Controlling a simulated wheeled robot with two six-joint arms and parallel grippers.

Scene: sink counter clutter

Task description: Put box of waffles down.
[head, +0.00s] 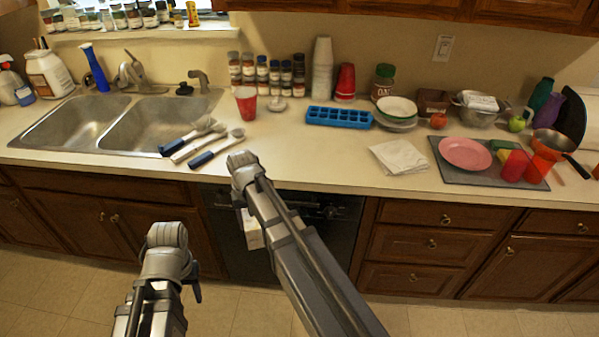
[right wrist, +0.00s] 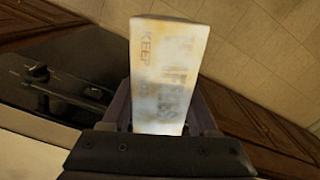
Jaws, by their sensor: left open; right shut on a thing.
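The box of waffles (right wrist: 168,65) is pale, white and yellowish, with blurred lettering and the word "KEEP" on it. My right gripper (right wrist: 163,118) is shut on it, one finger on each side. In the head view the box (head: 251,230) shows partly beside my right arm, in front of the dark dishwasher front and below the counter top's level. My right gripper is mostly hidden there by its own arm. My left gripper (head: 197,291) is open, low in front of the cabinets, mostly hidden behind its own arm, and I see nothing in it.
The counter (head: 300,160) has bare room in its middle, between the blue-handled utensils (head: 203,143) and the paper napkins (head: 399,157). A blue ice tray (head: 339,117) lies behind. A double sink (head: 140,122) is at left; a dark board (head: 442,163) with a pink plate (head: 465,153) is at right.

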